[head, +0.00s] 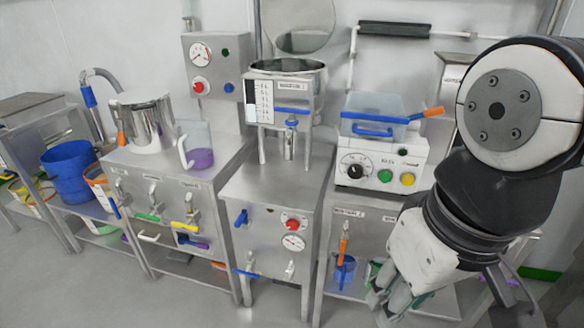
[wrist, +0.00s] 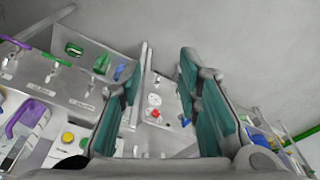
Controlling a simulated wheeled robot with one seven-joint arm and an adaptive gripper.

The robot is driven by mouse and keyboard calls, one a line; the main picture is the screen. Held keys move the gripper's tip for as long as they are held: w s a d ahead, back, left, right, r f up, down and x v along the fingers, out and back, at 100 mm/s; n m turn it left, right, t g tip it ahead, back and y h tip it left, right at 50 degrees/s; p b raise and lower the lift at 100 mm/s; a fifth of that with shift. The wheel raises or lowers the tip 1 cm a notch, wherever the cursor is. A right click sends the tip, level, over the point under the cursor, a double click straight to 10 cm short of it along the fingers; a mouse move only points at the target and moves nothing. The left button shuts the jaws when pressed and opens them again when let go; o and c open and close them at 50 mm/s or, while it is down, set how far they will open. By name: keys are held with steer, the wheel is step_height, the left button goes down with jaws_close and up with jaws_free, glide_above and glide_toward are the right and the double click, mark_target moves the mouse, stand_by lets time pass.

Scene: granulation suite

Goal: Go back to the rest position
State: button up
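My gripper (head: 382,305) hangs low at the right of the head view, its fingers pointing down and left in front of the right-hand steel cabinet. In the wrist view my gripper (wrist: 160,75) shows two teal-padded fingers standing well apart with nothing between them. It is open and empty. My arm covers the right part of the head view and hides part of the bench behind it.
Steel cabinets line the wall, carrying a steel pot (head: 147,122), a jug with purple contents (head: 197,150), a sieve unit (head: 287,95) and a control box (head: 377,163) under a clear tub (head: 378,112). A blue bucket (head: 70,172) stands left. Floor in front is clear.

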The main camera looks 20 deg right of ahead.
step_height(320, 180, up, 13)
steer(key=t+p, duration=0.2)
steer(key=p, duration=0.9)
steer(key=shift+d, duration=0.2)
